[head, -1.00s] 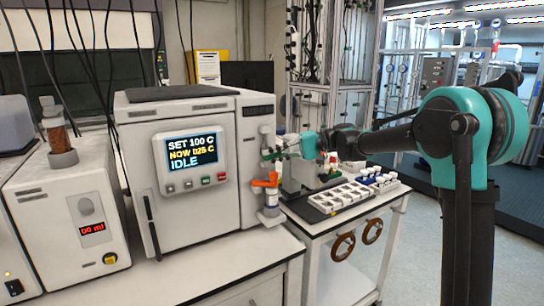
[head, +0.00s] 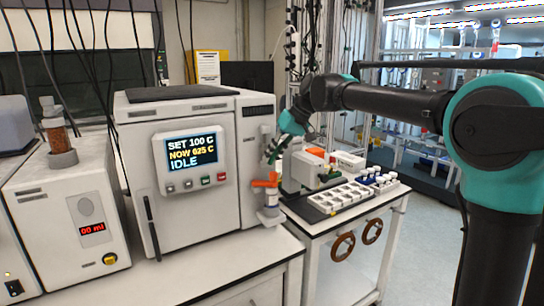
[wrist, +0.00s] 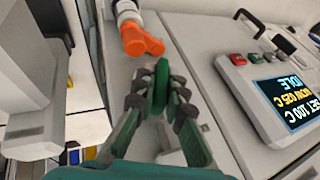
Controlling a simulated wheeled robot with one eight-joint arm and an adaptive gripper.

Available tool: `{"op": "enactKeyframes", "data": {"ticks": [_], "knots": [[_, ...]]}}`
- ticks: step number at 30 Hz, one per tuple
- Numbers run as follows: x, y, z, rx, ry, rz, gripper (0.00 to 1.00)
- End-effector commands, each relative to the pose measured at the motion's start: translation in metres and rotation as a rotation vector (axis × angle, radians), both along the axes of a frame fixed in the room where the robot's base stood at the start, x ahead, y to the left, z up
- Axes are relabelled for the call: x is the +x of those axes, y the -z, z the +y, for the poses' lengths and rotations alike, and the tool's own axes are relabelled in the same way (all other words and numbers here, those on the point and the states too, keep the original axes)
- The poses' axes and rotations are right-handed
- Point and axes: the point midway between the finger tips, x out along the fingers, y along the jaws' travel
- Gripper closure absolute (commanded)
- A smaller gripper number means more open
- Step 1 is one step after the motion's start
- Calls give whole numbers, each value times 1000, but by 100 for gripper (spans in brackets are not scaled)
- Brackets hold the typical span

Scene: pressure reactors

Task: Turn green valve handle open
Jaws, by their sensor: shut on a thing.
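The green valve handle (wrist: 161,80) stands between my fingertips in the wrist view, seen nearly edge-on as a narrow upright shape. My gripper (wrist: 157,98) is shut on it, with a finger pad on each side. In the head view my gripper (head: 276,150) reaches down from the upper right to the right side of the white reactor box (head: 188,195). There the fingers largely hide the handle. How far the valve is turned cannot be told.
An orange valve handle (head: 266,180) sits just below my gripper; it also shows in the wrist view (wrist: 143,38). The reactor's display panel (head: 191,160) reads IDLE. A cart with a white vial rack (head: 345,198) stands to the right.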

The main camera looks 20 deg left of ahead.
Motion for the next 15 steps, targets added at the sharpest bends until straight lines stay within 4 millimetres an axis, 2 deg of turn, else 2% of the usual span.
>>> {"op": "enactKeyframes", "data": {"ticks": [15], "knots": [[0,0,1,-223,0,-264,100]]}}
